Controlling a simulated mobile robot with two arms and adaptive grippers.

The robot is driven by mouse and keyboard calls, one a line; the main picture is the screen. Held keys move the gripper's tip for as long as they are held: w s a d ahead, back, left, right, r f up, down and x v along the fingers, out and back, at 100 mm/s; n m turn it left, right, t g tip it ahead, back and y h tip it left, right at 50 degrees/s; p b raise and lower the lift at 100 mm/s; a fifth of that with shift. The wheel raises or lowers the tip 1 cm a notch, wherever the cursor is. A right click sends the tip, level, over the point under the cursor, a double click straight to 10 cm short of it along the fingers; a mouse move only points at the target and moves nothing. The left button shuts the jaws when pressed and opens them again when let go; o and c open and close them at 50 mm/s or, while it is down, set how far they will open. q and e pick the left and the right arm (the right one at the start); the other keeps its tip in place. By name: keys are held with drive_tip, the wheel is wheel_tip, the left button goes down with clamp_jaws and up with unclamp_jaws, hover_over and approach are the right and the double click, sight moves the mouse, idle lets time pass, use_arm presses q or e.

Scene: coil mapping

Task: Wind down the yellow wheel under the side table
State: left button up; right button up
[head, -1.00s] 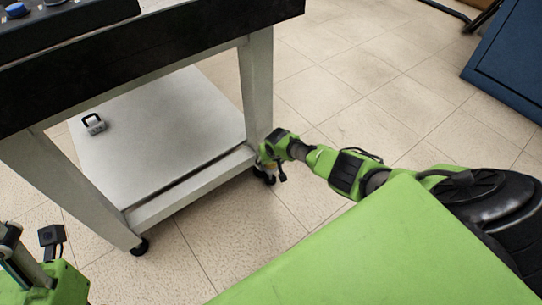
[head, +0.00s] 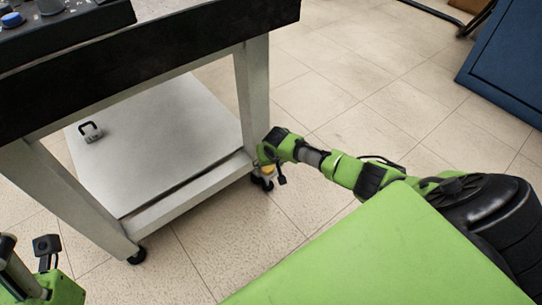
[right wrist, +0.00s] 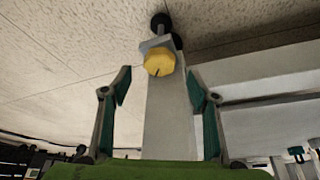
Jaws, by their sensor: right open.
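The yellow wheel (right wrist: 159,62) is a small faceted knob at the foot of a pale table leg, beside a dark caster. It shows in the right wrist view, ahead of and between the fingers. In the head view only a bit of the yellow wheel (head: 267,170) shows below my right gripper (head: 266,158), at the side table's (head: 165,130) near right leg. My right gripper (right wrist: 159,78) is open, its fingers apart on either side of the leg, with nothing gripped. My left arm shows only partly at the lower left corner; its fingers are not clear.
A small grey weight with a black handle (head: 91,132) sits on the table's lower shelf. A dark panel with knobs (head: 60,20) is on top. A blue cabinet (head: 510,65) stands at the upper right.

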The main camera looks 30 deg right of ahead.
drive_tip(key=d+v, duration=0.1)
drive_tip(key=v, duration=0.5)
drive_tip(key=shift+a+r, duration=0.2)
drive_tip(key=shift+a, duration=0.3)
drive_tip(key=shift+s, duration=0.15)
